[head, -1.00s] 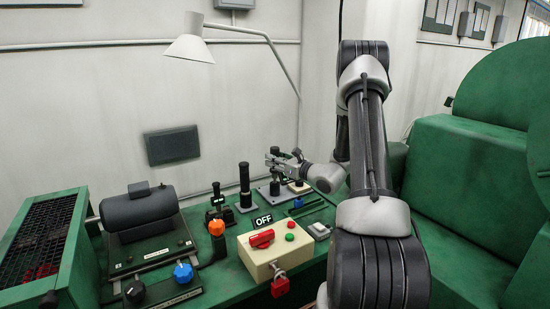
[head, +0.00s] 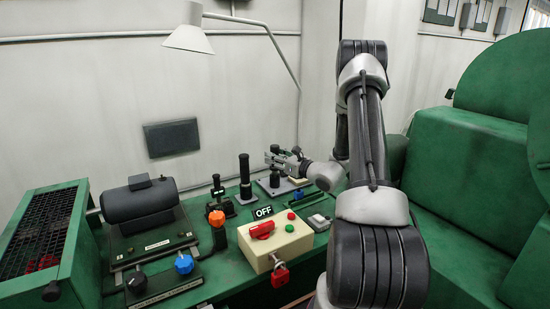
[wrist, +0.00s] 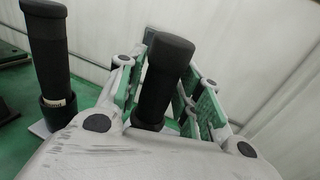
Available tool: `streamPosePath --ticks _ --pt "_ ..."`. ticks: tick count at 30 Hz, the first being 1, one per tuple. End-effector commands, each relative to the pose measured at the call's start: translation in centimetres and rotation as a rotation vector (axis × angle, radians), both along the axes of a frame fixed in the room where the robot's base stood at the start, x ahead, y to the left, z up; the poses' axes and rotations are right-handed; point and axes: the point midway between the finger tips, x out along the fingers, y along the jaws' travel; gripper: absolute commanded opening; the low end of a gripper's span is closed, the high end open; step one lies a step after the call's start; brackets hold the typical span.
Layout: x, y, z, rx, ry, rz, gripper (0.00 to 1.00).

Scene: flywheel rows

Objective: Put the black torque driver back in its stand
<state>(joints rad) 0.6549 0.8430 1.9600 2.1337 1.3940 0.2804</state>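My gripper (head: 282,157) reaches in from the right over the back of the green bench. In the wrist view, a thick black handle, which looks like the torque driver (wrist: 166,72), stands between the green-padded fingers (wrist: 165,95). The pads appear to lie against both its sides. In the head view, a short black holder (head: 275,178) on a grey plate stands below the fingers. I cannot tell whether the driver sits in it.
Another black upright handle (head: 244,177) stands just left, also in the wrist view (wrist: 50,55). A yellowish switch box (head: 275,246) with a red padlock, an orange knob (head: 217,218) and a black motor-like cylinder (head: 139,201) occupy the front and left. The wall is close behind.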

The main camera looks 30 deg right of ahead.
Motion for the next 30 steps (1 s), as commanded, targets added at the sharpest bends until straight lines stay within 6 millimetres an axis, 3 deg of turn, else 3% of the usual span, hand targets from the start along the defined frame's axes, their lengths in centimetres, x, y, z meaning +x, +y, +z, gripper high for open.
streamPosePath --ticks 2,14,30 --pt "0.0 0.0 0.0 0.000 0.000 0.000 0.55" --pt "-0.6 -0.2 -0.1 0.001 0.003 -0.002 0.55" --pt "-10.2 -3.6 -0.2 0.001 0.001 -0.003 0.55"
